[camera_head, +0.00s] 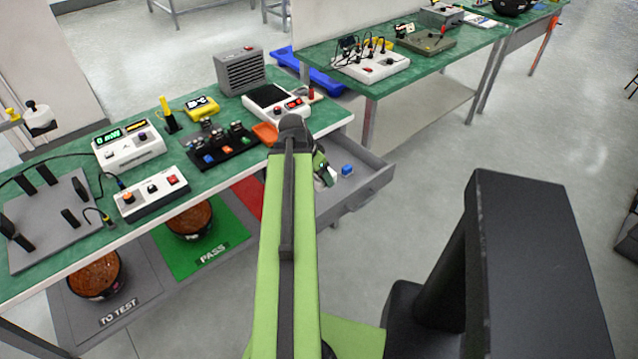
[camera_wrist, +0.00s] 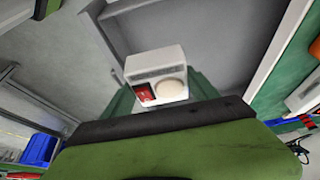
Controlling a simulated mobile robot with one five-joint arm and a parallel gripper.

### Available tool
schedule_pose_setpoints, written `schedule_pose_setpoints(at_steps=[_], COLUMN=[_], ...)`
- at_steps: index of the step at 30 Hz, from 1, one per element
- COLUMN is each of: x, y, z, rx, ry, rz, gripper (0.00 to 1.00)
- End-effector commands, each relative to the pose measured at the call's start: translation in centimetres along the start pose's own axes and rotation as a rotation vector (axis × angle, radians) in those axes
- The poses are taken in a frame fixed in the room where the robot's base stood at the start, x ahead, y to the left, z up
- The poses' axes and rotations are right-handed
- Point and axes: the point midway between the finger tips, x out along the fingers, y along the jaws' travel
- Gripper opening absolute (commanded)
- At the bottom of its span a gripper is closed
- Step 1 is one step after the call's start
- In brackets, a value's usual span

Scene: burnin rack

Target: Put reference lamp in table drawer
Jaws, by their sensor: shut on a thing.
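The reference lamp looks like a small white box with a red switch and a round cream disc; it shows in the wrist view (camera_wrist: 157,66). My gripper (camera_wrist: 160,92) is shut on it, with a dark green finger on each side. In the head view the gripper (camera_head: 321,168) is partly hidden behind my arm, and only a little of the white lamp shows. The grey table drawer (camera_head: 372,184) stands pulled open under the table's right end. The gripper with the lamp appears over the drawer's left part; its exact height is unclear.
A small blue object (camera_head: 346,170) appears in the drawer. The green-topped table (camera_head: 85,150) carries instruments, a dark tray (camera_head: 222,147) and an orange item (camera_head: 265,133) near its edge. The floor right of the drawer is clear.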

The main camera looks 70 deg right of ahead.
Motion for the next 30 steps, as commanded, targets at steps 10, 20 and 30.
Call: schedule_pose_setpoints(at_steps=[10, 20, 30], x=[3.1, 7.2, 8.6], y=[-4.5, -11.6, -12.1], z=[0.8, 1.6, 2.3], rx=[-0.031, -0.029, -0.028], ry=[0.002, 0.002, 0.002], rz=[-0.012, -0.011, -0.010], gripper=[0.20, 0.20, 0.20])
